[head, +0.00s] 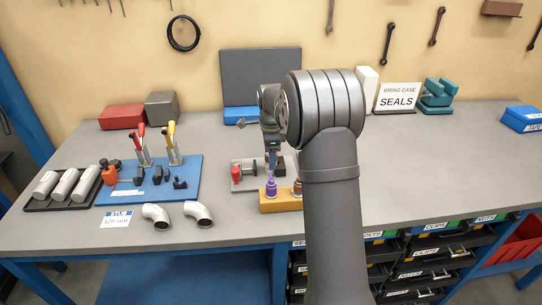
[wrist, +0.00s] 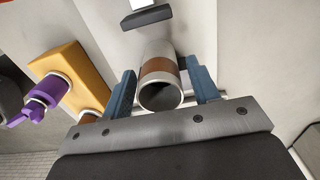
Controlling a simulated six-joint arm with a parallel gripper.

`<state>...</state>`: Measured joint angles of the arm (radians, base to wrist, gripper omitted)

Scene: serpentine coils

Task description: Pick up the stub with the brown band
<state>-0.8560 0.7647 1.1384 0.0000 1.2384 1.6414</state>
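The stub with the brown band (wrist: 158,66) is a short metal tube in the wrist view, its open end facing the camera. My gripper (wrist: 160,70) has its two blue fingers on either side of the stub. Narrow gaps show between the fingers and the tube, so the gripper looks open around it. In the head view my gripper (head: 272,158) points down above the bench, just behind the yellow block, and I cannot make out the stub there.
The yellow block (head: 281,204) holds a purple fitting (head: 271,187) and a brown one (head: 297,187), close to my gripper. A grey plate with a red part (head: 237,170) lies to the left. A blue mat (head: 185,190) with tools and two bent pipes (head: 157,215) are farther left.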

